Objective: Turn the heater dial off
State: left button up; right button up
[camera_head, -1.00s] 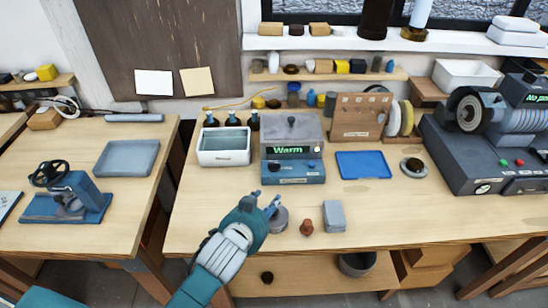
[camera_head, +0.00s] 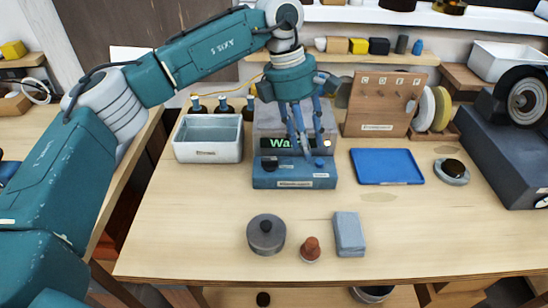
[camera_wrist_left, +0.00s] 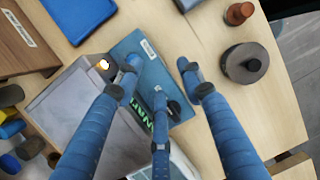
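The dark dial (camera_wrist_left: 174,107) shows there beside the middle finger; contact cannot be told. My right gripper is not in view.
A white bin (camera_head: 208,150) stands left of the heater and a blue tray (camera_head: 388,166) lies right. A round grey lidded pot (camera_head: 266,235), a brown knob-like piece (camera_head: 310,247) and a grey block (camera_head: 348,234) are in front. A wooden rack (camera_head: 384,103) stands behind.

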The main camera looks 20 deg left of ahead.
aim_at(270, 163)
pick_arm(q)
jog(key=w+a+r+y, duration=0.1)
jog(key=a+r+y, duration=0.2)
jog(key=a, duration=0.6)
jog(key=shift+n, duration=0.3)
notch_tip(270, 163, down, 9)
jog(key=shift+w+f+p, duration=0.1)
jog(key=shift+f+p, duration=0.05)
jog(key=shift+p, duration=0.5)
jog(key=shift+f, duration=0.65)
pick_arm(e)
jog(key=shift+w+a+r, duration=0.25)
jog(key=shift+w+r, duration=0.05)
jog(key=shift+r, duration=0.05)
pick_arm(q)
grip_shut()
